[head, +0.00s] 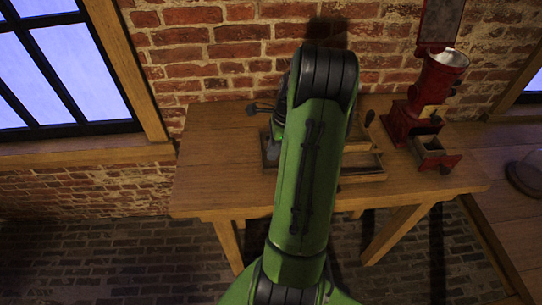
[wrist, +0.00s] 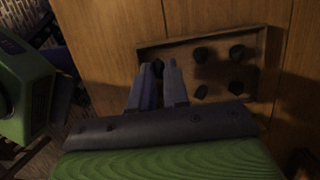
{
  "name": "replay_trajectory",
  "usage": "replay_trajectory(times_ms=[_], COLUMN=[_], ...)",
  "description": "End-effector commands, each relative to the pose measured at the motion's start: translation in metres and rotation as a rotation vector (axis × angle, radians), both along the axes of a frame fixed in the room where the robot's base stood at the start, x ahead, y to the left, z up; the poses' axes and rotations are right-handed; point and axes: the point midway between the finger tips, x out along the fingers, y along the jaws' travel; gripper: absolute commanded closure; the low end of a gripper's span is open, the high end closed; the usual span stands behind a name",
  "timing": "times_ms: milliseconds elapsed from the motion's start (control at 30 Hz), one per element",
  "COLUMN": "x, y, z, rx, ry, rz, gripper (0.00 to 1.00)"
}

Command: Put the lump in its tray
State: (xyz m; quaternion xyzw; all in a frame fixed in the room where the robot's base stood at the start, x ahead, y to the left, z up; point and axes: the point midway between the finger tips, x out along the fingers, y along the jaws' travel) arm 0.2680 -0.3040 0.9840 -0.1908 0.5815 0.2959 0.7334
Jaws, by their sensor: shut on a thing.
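In the wrist view my gripper (wrist: 158,76) is shut on a small dark lump (wrist: 157,67) that shows between its fingertips. The gripper is over the left end of a shallow wooden tray (wrist: 201,39). Several other dark lumps (wrist: 205,54) lie apart from each other in the tray, to the right of the fingers. I cannot tell how high the held lump is above the tray or table. In the head view my arm hides much of the work area, and I cannot make out the fingertips or the lump.
The wooden table (head: 215,150) stands against a brick wall, with bare top at its left. A red grinder (head: 432,95) with a small open drawer (head: 434,148) stands at its right. A dark thin object (head: 257,108) lies left of my arm. A round glassy thing (head: 526,178) is far right.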

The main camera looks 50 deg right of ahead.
Motion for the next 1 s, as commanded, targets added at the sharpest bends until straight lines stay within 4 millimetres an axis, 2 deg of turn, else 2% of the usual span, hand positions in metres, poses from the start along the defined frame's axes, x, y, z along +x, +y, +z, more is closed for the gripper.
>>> replay_trajectory(times_ms=[33,133,533,567,633,1000], x=[0.0,0.001,0.0,0.0,0.0,0.0], y=[0.001,0.001,0.0,0.0,0.0,0.0], z=[-0.014,-0.025,-0.03,-0.03,-0.03,-0.03], rx=[0.004,0.002,0.0,0.0,0.0,0.001], ry=[0.002,0.0,0.0,0.0,0.0,0.0], rz=[0.001,0.003,0.002,0.003,0.002,0.001], gripper=[1.0,1.0,1.0,0.82,0.74,0.74])
